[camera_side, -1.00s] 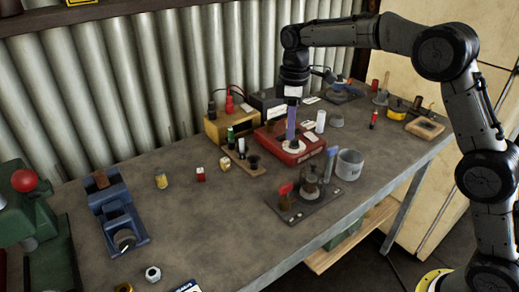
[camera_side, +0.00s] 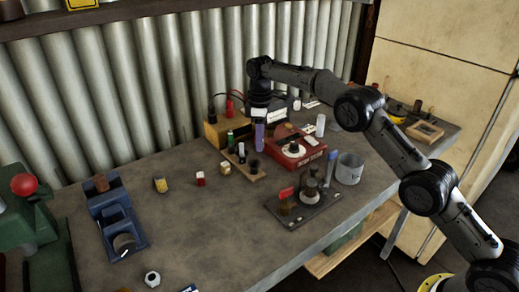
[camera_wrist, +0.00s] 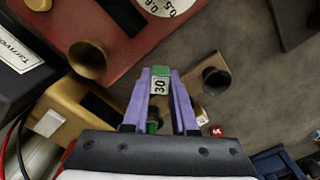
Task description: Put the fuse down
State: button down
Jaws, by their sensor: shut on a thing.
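My gripper (camera_side: 260,138) has purple fingers. In the wrist view my gripper (camera_wrist: 160,72) is shut on a fuse (camera_wrist: 160,85) with a green end and a white label reading 30. In the side view the fingers are above the back right of a small wooden strip (camera_side: 262,177), left of the red meter box. I cannot make out the held fuse there. The strip carries a green-topped piece (camera_side: 230,138), a black-and-white piece (camera_side: 241,152) and a black cup (camera_side: 254,166). The cup also shows in the wrist view (camera_wrist: 215,80), right of the fingers.
The red meter box (camera_side: 308,161) is just right of the fingers. A yellow box (camera_side: 213,131) with red and black leads stands behind. A grey pot (camera_side: 349,168) stands front right.

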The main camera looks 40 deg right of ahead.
jog(key=shift+w+f, duration=0.15)
jog(key=shift+f, duration=1.55)
jog(key=shift+f, duration=0.15)
jog(key=c, duration=1)
grip_release()
notch_tip(320, 180, up, 6)
jog(key=shift+r, duration=0.9)
